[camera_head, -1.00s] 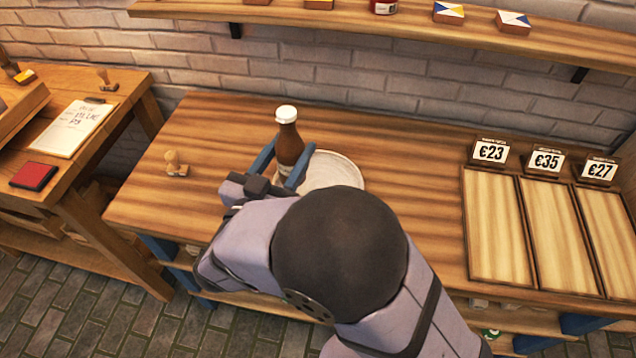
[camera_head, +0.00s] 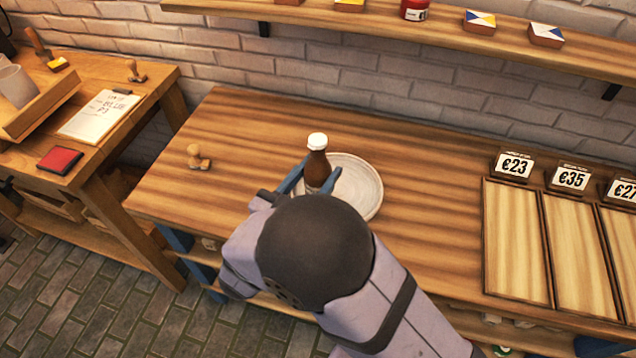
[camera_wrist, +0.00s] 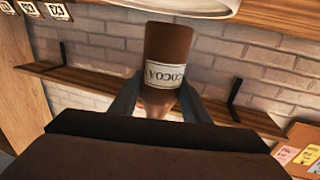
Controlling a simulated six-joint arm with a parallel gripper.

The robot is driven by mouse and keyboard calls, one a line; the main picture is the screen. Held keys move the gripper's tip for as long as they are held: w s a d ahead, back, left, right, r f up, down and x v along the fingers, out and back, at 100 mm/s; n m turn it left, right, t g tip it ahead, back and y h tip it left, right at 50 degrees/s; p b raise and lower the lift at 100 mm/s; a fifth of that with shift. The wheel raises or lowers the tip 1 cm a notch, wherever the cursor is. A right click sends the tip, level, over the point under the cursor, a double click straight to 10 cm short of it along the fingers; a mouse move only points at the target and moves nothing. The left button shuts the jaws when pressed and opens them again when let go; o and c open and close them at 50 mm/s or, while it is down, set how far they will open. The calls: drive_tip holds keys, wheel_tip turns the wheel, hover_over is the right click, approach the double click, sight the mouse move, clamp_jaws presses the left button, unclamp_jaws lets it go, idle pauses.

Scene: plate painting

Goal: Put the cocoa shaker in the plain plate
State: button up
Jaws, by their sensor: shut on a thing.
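The cocoa shaker (camera_head: 317,168) is a brown bottle with a white cap, upright in the head view. My gripper (camera_head: 308,184) has its blue fingers shut around it from both sides. The plain plate (camera_head: 365,198) is a pale round plate on the table; the shaker overlaps its left part in the head view. The wrist view is upside down: the shaker (camera_wrist: 168,48) shows its COCOA label between the fingers (camera_wrist: 157,98), with its base beside the pale plate rim (camera_wrist: 200,10). Whether the base touches the plate is unclear. My arm hides the plate's near edge.
A wooden stamp (camera_head: 198,157) stands on the table left of the plate. Price signs (camera_head: 514,165) and wooden trays (camera_head: 516,235) are at the right. A wall shelf (camera_head: 420,40) with small items runs above the back. The table between plate and trays is clear.

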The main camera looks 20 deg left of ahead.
drive_tip(key=shift+f, duration=1.85)
drive_tip(key=shift+f, duration=0.15)
drive_tip(key=o, duration=1.4)
drive_tip(key=shift+o, duration=0.2)
drive_tip(key=b+v, duration=0.2)
drive_tip(key=v, duration=1)
